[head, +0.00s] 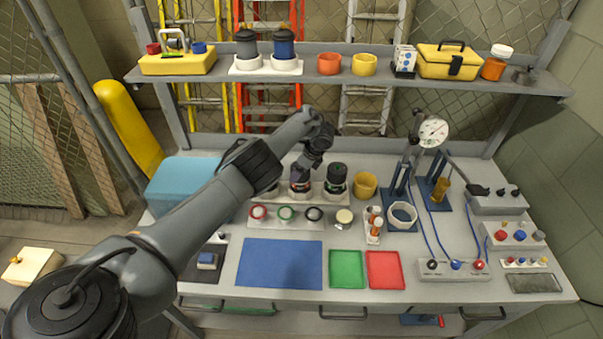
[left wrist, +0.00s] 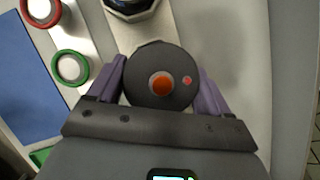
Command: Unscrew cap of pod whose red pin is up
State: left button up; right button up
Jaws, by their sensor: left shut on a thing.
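A row of dark-capped pods stands on a pale base behind the coloured rings. My left gripper (head: 301,171) is shut on the dark round cap (left wrist: 150,95) of the middle pod (head: 300,188). The purple fingers grip the cap from both sides in the left wrist view. An orange-red pin (left wrist: 161,84) sits at the cap's centre, with a small red mark beside it. The right pod (head: 336,181) stands free, with a green mark on its top. Another pod (left wrist: 130,5) shows partly in the left wrist view; my arm mostly hides it in the head view. My right gripper is out of view.
A red ring (head: 258,212), green ring (head: 286,213), black ring (head: 314,213) and cream disc (head: 344,216) lie in front of the pods. A yellow cup (head: 365,185) stands to the right. The blue mat (head: 280,264), green tray (head: 346,269) and red tray (head: 385,269) are empty.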

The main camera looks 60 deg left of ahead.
pick_arm(q)
jog(key=shift+s+a+n+b, duration=0.1)
jog(key=shift+n+b, duration=0.2)
jog(key=shift+b, duration=0.05)
jog(key=o, duration=0.9)
jog(key=shift+s, duration=0.1)
